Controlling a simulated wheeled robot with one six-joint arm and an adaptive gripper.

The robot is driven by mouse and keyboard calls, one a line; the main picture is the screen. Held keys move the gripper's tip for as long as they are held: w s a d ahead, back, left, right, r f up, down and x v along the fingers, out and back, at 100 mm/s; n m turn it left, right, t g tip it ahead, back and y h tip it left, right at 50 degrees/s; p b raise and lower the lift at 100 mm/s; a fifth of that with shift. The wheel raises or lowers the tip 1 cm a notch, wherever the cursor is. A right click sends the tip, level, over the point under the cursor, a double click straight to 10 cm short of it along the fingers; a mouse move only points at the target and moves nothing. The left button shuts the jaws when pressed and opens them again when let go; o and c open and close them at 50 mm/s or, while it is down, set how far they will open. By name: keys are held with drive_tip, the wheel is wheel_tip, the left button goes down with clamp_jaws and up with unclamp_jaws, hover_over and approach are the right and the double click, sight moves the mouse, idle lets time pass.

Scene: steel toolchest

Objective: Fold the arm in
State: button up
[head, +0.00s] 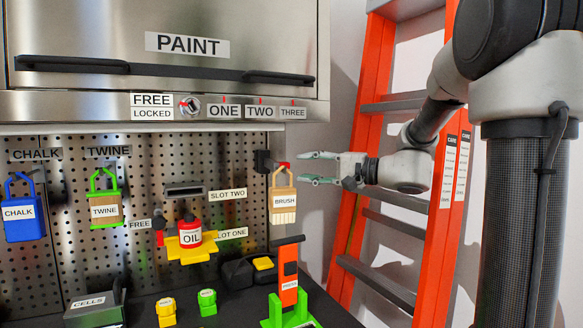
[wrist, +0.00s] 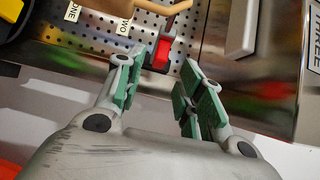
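My gripper (head: 318,168) is at the end of my arm, pointing left, just right of the hanging brush (head: 284,203). Its two fingers are apart with nothing between them. The wrist view also shows my gripper (wrist: 155,92) with green pads spread apart. A red piece (wrist: 162,54) on a dark hook lies beyond the fingertips there. My arm reaches out from the column at the right, its forearm sloping down to the wrist. The brush hangs by its tan loop at the pegboard's right edge.
An orange ladder (head: 366,95) leans behind my arm. The steel chest with its PAINT door (head: 100,40) and pegboard (head: 150,160) is at the left. An oil can (head: 191,237), twine (head: 105,209), chalk (head: 20,225) and an orange tool (head: 289,275) are there too.

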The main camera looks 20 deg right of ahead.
drive_tip(key=shift+v, duration=2.3)
